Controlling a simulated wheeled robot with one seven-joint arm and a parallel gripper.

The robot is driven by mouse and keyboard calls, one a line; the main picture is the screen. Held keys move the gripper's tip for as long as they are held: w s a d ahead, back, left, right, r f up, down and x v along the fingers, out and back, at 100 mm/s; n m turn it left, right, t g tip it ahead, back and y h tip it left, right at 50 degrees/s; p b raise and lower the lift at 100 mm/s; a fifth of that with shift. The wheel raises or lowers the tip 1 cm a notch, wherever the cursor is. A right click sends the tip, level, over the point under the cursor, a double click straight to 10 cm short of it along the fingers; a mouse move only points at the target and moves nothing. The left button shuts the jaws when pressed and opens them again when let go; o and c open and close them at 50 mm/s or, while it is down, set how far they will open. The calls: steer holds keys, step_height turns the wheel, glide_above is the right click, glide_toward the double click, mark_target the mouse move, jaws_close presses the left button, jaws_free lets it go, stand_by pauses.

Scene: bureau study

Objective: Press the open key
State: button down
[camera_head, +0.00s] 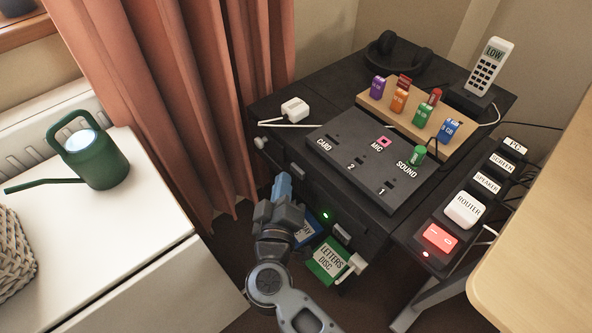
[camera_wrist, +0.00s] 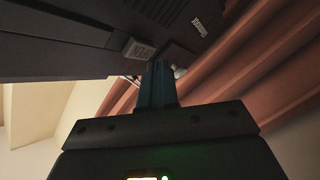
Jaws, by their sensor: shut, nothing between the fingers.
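My gripper (camera_head: 281,187) is shut and empty, its blue fingers pointing at the front of the dark bureau (camera_head: 262,178). In the wrist view the shut fingers (camera_wrist: 157,85) reach up close to a grey block (camera_wrist: 138,50) with faint lettering on the dark unit. I cannot read the lettering, so I cannot tell whether this is the open key, nor whether the fingertips touch it. In the head view a small grey block (camera_head: 342,231) shows on the bureau front beside a lit green lamp (camera_head: 325,215). No key reading "open" is legible.
Below the bureau front are a green "LETTERS DISC" box (camera_head: 328,262) and a blue box (camera_head: 306,230), partly behind my gripper. A power strip (camera_head: 467,215) with labelled plugs runs at right. A white cabinet (camera_head: 150,222) with a watering can (camera_head: 96,158) stands left, before the curtain (camera_head: 190,90).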

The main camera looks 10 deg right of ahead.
steer(key=shift+w+d+r+p, duration=0.1)
steer(key=shift+w+d+p, duration=0.2)
steer(key=shift+p, duration=0.5)
steer(key=shift+d, duration=0.1)
steer(key=shift+w+d+p, duration=0.2)
steer(key=shift+d+p, duration=0.2)
steer(key=shift+p, duration=0.15)
stand_by(0.9)
steer(key=shift+a, duration=0.15)
steer(key=shift+s+a+p, duration=0.5)
steer(key=shift+a+p, duration=0.1)
steer(key=shift+p, duration=0.1)
steer(key=shift+s+a+p, duration=0.6)
steer(key=shift+s+a, duration=0.1)
steer(key=shift+a, duration=0.35)
steer(key=shift+s+a+p, duration=0.55)
steer(key=shift+s+a, duration=0.15)
steer(key=shift+a, duration=0.35)
